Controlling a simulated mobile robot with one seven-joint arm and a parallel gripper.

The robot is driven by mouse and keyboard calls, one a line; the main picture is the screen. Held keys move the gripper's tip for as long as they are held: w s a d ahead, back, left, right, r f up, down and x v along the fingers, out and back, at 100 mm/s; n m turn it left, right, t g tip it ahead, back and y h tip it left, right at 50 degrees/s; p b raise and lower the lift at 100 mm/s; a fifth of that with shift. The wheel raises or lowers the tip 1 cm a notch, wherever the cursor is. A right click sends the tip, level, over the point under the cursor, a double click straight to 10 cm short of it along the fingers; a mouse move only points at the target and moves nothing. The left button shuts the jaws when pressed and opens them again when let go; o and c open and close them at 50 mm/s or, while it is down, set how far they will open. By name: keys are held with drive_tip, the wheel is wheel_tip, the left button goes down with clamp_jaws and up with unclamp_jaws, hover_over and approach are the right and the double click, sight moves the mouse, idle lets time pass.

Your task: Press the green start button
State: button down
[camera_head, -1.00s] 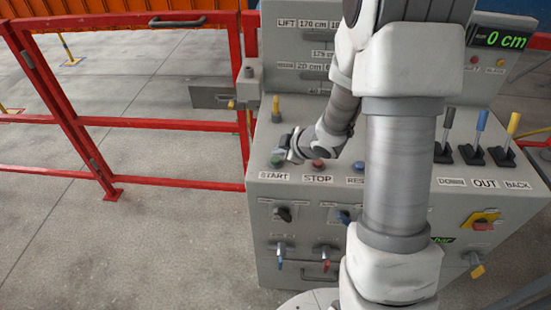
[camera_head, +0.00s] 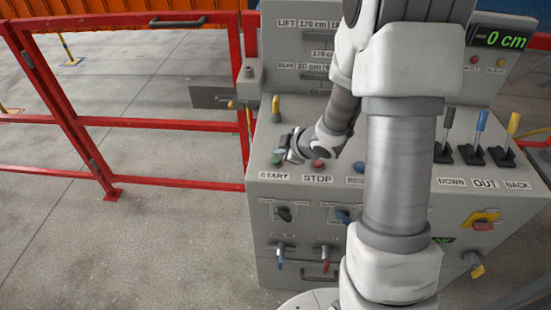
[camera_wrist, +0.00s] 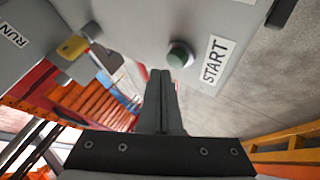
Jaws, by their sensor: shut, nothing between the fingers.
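The green start button (camera_head: 276,160) sits at the left front of the grey control panel (camera_head: 310,110), above the START label (camera_head: 274,176). My gripper (camera_head: 287,155) is just beside and above the button in the head view. In the wrist view my gripper (camera_wrist: 161,74) is shut and empty, its fingertips a little to the left of and below the button. I cannot tell whether they touch it.
The red stop button (camera_head: 318,165) is close on the right of the start button, with a blue button (camera_head: 359,167) beyond it. A yellow-topped lever (camera_head: 276,106) rises behind. Three levers (camera_head: 473,145) stand at the right. Red railing (camera_head: 150,124) runs to the left.

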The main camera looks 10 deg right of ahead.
sight(279, 161)
drive_tip(key=shift+f, duration=0.15)
drive_tip(key=shift+f+b, duration=0.3)
drive_tip(key=shift+b, duration=0.1)
drive_tip(key=shift+f+b, duration=0.45)
drive_tip(key=shift+f, duration=0.05)
idle(0.5)
drive_tip(key=shift+r, duration=0.1)
drive_tip(key=shift+r+p, duration=0.8)
wheel_tip(279, 161, up, 5)
drive_tip(key=p, duration=0.4)
drive_tip(key=shift+p, duration=0.4)
idle(0.5)
